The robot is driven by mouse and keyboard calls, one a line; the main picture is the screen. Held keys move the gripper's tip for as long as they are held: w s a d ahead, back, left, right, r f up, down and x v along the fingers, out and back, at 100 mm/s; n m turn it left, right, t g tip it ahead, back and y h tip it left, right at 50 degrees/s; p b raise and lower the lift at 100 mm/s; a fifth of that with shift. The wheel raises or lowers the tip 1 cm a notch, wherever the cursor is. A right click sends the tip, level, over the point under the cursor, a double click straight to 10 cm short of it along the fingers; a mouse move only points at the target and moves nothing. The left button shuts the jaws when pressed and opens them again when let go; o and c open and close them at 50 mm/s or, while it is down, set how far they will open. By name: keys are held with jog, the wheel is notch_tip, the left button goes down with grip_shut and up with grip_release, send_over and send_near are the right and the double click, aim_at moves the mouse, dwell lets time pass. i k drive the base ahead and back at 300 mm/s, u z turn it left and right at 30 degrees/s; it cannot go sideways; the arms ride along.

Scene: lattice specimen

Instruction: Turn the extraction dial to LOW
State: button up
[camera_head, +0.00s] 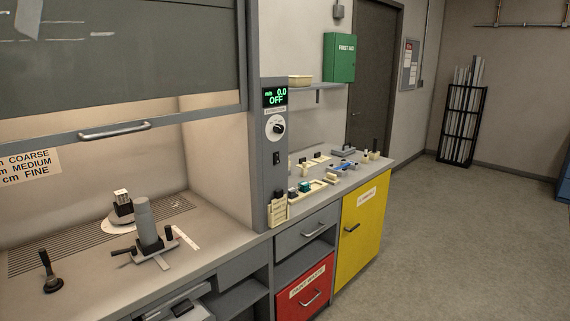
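The extraction dial (276,127) is a round black knob on a white plate. It sits on the grey pillar (267,185) at the right side of the fume hood. The green display (275,96) above it reads 0.0 and OFF. The marks around the dial are too small to read. A small black switch (276,158) is below the dial. My gripper is not in view.
The hood sash (115,131) is raised. A grey cylinder apparatus (145,222) and a lattice cube (121,197) stand inside. Small items crowd the right-hand bench (378,160), above a yellow cabinet (361,228) and red bin (305,291). The floor (450,240) at right is clear.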

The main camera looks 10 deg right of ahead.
aim_at(278, 128)
jog(key=u, duration=0.1)
jog(key=i, duration=0.95)
jog(key=z, duration=0.05)
